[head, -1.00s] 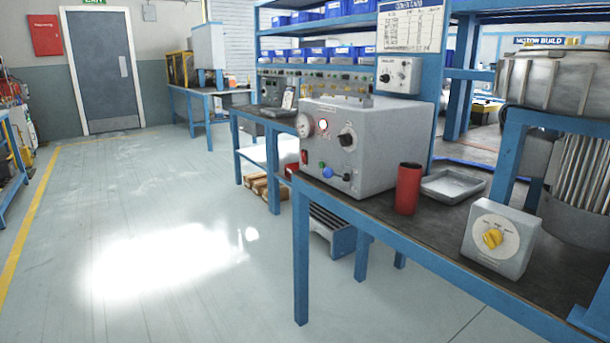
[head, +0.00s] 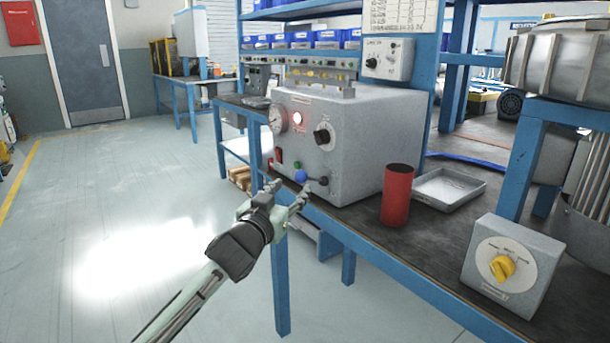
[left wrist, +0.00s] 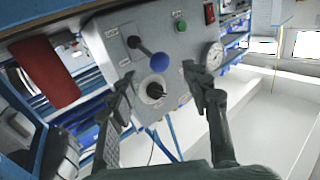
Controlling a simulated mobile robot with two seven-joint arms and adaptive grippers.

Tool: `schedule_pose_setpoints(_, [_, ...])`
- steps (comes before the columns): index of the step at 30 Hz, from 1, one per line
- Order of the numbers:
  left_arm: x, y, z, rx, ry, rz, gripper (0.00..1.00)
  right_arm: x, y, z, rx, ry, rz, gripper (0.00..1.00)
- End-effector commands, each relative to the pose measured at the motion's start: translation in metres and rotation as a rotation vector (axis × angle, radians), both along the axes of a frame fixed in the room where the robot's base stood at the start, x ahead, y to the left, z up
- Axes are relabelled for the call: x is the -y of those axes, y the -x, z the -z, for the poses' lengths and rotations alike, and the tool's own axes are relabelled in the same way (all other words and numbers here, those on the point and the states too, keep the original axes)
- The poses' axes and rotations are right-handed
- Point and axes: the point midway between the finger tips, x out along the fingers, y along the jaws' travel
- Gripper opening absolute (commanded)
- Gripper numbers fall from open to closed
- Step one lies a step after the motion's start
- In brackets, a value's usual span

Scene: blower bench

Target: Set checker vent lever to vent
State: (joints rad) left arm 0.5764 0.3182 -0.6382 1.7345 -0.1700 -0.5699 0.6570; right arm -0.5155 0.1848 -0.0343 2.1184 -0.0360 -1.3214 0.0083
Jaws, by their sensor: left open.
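The checker (head: 340,140) is a grey box on the bench, with a gauge, a lit red lamp and a black knob on its front. Its vent lever (head: 301,176) has a blue ball end and a dark pivot low on the front; in the head view the ball lies left of the pivot. The lever also shows in the left wrist view (left wrist: 159,60). My left gripper (head: 287,190) is open and empty, its fingers pointing at the front panel just below and before the ball. It looks apart from the lever. The lever's label is too small to read. My right gripper is out of view.
A red cup (head: 397,195) and a grey metal tray (head: 450,187) stand right of the checker. A grey box with a yellow knob (head: 502,268) sits near the bench's front edge. A green button (left wrist: 180,27) and red switch (left wrist: 210,14) are near the lever.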

Motion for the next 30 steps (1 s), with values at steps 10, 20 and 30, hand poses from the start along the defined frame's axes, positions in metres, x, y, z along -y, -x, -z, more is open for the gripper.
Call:
schedule_pose_setpoints(10, [0.017,-0.047,-0.002,0.002,0.0,0.0,0.48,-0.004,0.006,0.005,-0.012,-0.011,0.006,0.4])
schedule_pose_setpoints(20, [0.026,-0.072,-0.001,0.002,0.001,0.001,0.48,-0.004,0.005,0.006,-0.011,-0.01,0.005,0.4])
schedule_pose_setpoints(30, [0.025,-0.072,-0.001,0.001,0.0,0.001,0.32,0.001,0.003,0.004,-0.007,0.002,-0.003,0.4])
